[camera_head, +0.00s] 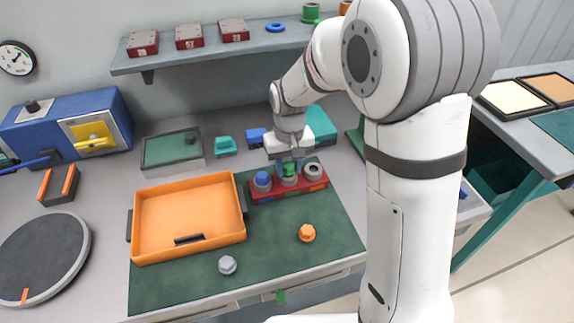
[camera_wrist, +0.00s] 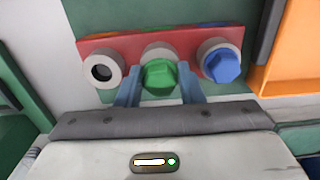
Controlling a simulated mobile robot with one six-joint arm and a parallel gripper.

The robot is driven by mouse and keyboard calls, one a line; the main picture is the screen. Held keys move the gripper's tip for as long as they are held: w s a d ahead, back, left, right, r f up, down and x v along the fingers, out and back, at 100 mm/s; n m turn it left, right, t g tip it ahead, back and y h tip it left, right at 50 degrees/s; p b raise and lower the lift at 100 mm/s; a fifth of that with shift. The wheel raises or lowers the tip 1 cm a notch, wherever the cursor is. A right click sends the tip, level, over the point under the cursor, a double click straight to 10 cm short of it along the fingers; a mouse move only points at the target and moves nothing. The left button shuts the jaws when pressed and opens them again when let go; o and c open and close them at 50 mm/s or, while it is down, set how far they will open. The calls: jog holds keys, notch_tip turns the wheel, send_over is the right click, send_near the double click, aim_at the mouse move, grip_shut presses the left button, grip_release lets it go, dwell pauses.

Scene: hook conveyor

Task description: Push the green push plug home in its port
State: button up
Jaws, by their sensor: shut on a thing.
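The green push plug (camera_wrist: 159,76) is between the two fingers of my gripper (camera_wrist: 160,92), which is shut on it. The plug is at the middle grey port (camera_wrist: 158,50) of the red block (camera_wrist: 125,44). How deep the plug sits in the port cannot be told. In the head view, my gripper (camera_head: 289,166) points down over the red block (camera_head: 313,187), and the green plug (camera_head: 289,169) shows in small part between the fingers.
A blue plug (camera_head: 263,178) sits in one end port; the other end port (camera_head: 313,170) is empty. An orange tray (camera_head: 190,215) stands to the left. An orange plug (camera_head: 307,232) and a grey plug (camera_head: 227,265) lie on the green mat (camera_head: 270,270), which has free room in front.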

jog(key=shift+f, duration=0.2)
jog(key=o, duration=1)
jog(key=shift+o, duration=0.2)
